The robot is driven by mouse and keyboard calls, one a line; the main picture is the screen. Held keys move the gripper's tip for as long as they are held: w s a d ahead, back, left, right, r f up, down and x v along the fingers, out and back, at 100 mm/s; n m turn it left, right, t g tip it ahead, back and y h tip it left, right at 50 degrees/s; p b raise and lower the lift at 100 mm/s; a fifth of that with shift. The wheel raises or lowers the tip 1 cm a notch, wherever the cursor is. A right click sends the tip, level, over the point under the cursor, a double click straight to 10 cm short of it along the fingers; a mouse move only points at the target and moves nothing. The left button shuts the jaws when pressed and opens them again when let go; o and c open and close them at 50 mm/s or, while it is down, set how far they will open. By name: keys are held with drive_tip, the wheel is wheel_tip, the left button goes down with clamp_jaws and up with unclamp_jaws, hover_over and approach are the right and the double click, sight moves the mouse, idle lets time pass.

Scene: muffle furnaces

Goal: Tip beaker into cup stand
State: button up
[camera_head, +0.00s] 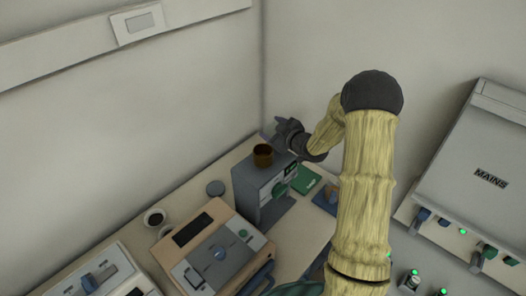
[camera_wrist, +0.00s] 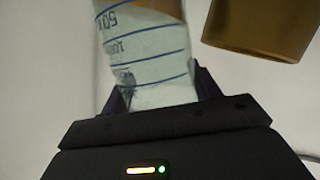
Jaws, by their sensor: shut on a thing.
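My gripper (camera_wrist: 162,92) is shut on a clear beaker (camera_wrist: 145,50) with blue graduation lines and numbers. A brownish patch shows inside or behind the beaker near the top edge of the wrist view; I cannot tell which. A brown cup (camera_head: 262,155) stands on top of a grey boxy unit (camera_head: 258,190) in the head view. It also shows at the upper right of the wrist view (camera_wrist: 262,30), close to the beaker and apart from it. In the head view my gripper (camera_head: 283,130) is just right of and behind the cup, and the beaker cannot be made out.
A beige-topped device (camera_head: 240,245) with a blue knob stands in front of the grey unit. A white mug (camera_head: 154,218) with dark contents and a dark disc (camera_head: 215,188) lie to the left. A green item (camera_head: 306,180) is right of the unit. Walls close the corner behind.

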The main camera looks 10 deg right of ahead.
drive_tip(key=shift+s+a+r+n+t+h+b, duration=0.15)
drive_tip(key=shift+n+b, duration=0.25)
drive_tip(key=shift+b, duration=0.8)
drive_tip(key=shift+a+r+n+t+h+b, duration=0.2)
drive_tip(key=shift+n+b, duration=0.2)
drive_tip(key=shift+b, duration=0.8)
idle(0.9)
drive_tip(key=shift+s+a+r+n+t+h+b, duration=0.15)
drive_tip(key=shift+n+b, duration=0.4)
drive_tip(key=shift+b, duration=1.1)
drive_tip(key=shift+w+d+r+n+t+h+b, duration=0.15)
drive_tip(key=shift+n+b, duration=0.4)
drive_tip(key=shift+b, duration=1.1)
idle(1.4)
